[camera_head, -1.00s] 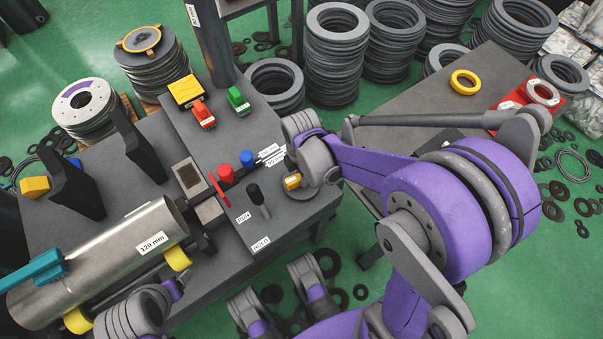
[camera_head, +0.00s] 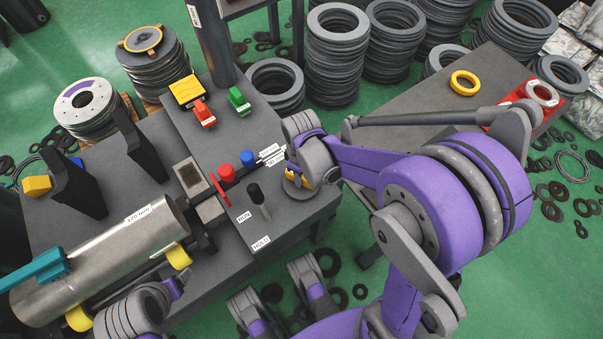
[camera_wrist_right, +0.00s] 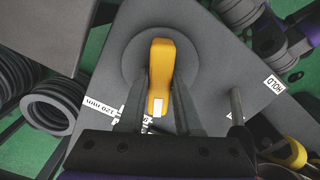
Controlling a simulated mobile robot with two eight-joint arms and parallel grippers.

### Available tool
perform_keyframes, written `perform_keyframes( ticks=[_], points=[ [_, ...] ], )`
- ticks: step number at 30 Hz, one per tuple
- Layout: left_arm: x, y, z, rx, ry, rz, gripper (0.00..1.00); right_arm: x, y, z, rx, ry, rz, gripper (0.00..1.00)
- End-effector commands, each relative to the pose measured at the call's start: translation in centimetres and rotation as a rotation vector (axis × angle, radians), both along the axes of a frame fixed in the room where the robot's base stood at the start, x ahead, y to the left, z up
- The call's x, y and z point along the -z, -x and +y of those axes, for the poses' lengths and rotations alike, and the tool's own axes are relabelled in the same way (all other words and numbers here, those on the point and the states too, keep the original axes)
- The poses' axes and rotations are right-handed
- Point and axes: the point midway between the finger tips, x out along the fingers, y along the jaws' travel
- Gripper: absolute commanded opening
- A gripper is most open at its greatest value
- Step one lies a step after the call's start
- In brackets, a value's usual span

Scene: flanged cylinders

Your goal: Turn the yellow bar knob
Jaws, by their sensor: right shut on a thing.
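The yellow bar knob (camera_wrist_right: 161,62) sits on a round dark grey disc (camera_wrist_right: 132,53) in the right wrist view. A white mark shows on its end nearest my gripper. My right gripper (camera_wrist_right: 160,98) is shut on the bar, one finger along each side. In the head view only a little yellow of the knob (camera_head: 291,178) shows beside my right gripper (camera_head: 299,179), at the right end of the grey bench; the wrist hides the rest. Part of my left arm shows at the bottom left of the head view, but its fingers cannot be made out.
Red (camera_head: 226,172) and blue (camera_head: 246,158) buttons are nearby. White labels (camera_head: 270,155) lie beside the disc. A steel cylinder (camera_head: 120,255) marked 120 mm fills the bench's left.

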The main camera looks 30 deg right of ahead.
Motion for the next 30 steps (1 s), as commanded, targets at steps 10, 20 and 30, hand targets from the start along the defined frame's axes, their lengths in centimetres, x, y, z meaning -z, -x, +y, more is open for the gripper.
perform_keyframes(
  ticks=[10, 20, 30],
  points=[
    [-0.12, 0.02, 0.0, 0.0, 0.0, 0.0, 0.76, -0.03, -0.02, -0.01, 0.328, 0.0, 0.0, 0.0],
    [-0.17, 0.01, 0.0, 0.0, 0.0, -0.001, 0.76, -0.03, -0.02, -0.01, 0.635, 0.0, 0.0, 0.0],
    [-0.19, 0.02, 0.0, 0.0, 0.0, -0.001, 0.76, -0.02, -0.02, -0.01, 0.873, 0.0, 0.0, 0.0]
  ],
)
